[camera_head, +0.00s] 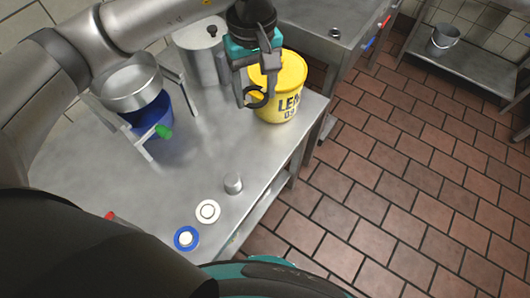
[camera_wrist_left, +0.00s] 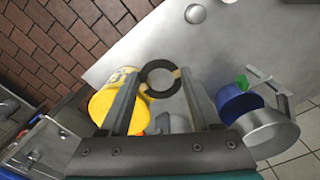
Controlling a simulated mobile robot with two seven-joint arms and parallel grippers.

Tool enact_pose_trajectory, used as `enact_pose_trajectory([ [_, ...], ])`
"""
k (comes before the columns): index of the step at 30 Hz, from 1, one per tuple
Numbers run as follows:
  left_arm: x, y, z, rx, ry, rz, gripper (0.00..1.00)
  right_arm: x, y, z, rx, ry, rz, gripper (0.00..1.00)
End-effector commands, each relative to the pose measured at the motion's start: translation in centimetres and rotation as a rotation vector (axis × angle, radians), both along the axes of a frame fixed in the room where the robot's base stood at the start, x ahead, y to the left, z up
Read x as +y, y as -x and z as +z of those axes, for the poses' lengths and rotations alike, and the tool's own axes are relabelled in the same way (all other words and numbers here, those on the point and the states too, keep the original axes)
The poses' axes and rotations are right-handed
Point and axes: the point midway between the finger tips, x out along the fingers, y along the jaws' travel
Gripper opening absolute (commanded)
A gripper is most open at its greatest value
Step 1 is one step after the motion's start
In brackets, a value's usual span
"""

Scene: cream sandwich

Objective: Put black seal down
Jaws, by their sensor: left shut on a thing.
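My left gripper (camera_head: 256,100) is shut on the black seal (camera_head: 258,97), a dark ring. It holds the seal above the steel table, in front of the yellow bucket (camera_head: 285,82) in the head view. In the left wrist view the seal (camera_wrist_left: 160,62) spans the gap between the two fingertips of my left gripper (camera_wrist_left: 160,80), and the bare steel table (camera_wrist_left: 235,45) shows beyond. The gap between seal and table is hard to judge. My right gripper is not in view.
A steel pot (camera_head: 201,55) stands left of the gripper. A steel bowl (camera_head: 131,84) sits over a blue container (camera_head: 147,117) with a green part. A small grey cylinder (camera_head: 232,184), a white disc (camera_head: 207,212) and a blue disc (camera_head: 186,238) are nearer. The table middle is clear.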

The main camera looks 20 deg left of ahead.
Motion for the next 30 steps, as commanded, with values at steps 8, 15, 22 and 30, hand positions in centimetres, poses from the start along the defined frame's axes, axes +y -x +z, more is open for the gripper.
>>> enact_pose_trajectory([
  [8, -0.9, -0.7, -3.0, 0.007, -0.003, 0.166, 0.05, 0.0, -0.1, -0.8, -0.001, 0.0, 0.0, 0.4],
  [15, -0.9, -0.6, -9.3, 0.009, -0.003, 0.167, 0.05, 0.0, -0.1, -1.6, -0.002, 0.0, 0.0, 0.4],
  [22, -0.9, -0.6, -15.0, 0.008, -0.003, 0.165, 0.05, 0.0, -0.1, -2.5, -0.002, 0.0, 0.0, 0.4],
  [30, -0.9, -0.7, -17.5, 0.003, -0.003, 0.163, 0.05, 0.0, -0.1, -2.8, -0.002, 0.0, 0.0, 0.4],
])
